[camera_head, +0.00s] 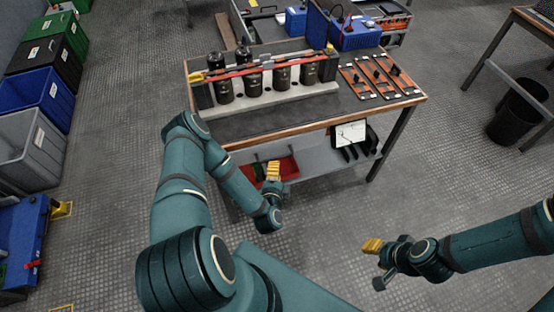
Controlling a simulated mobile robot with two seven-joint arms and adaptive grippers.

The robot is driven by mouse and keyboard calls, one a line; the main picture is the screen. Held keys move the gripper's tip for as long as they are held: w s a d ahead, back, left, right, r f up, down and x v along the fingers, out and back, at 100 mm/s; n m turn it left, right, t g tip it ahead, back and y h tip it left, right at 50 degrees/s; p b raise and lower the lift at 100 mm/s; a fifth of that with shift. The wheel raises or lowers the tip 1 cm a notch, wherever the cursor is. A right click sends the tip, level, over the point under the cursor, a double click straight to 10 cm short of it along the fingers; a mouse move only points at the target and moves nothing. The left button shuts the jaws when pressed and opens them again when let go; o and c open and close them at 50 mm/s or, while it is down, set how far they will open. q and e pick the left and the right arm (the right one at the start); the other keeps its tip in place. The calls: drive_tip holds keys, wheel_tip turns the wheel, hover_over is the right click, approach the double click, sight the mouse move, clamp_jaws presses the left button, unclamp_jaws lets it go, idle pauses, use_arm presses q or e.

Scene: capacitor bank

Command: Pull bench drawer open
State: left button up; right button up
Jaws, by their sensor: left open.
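The bench (262,127) has a dark top with a wooden edge and stands at the centre. Below its top is a pale grey surface (322,160); I cannot tell whether it is a shelf or part of the drawer. A red tray (287,167) with something green in it shows there, partly hidden by my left arm. My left gripper (273,168) has yellow fingers, is open, and is at the red tray in the picture; contact cannot be told. My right gripper (373,245) hangs over the floor at the lower right, away from the bench; its jaw opening is unclear.
Several black capacitors (281,80) stand in a rack on the bench, beside orange-and-black strips (375,78). A meter (350,134) is under the bench's right side. Bins (42,98) line the left; a black basket (518,110) stands right. Floor is clear before the bench.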

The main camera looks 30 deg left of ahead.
sight(277, 157)
use_arm(q)
drive_tip(key=b+x, duration=0.1)
drive_tip(key=x, duration=0.6)
drive_tip(key=shift+d, duration=0.1)
drive_tip(key=shift+c, duration=0.4)
clamp_jaws()
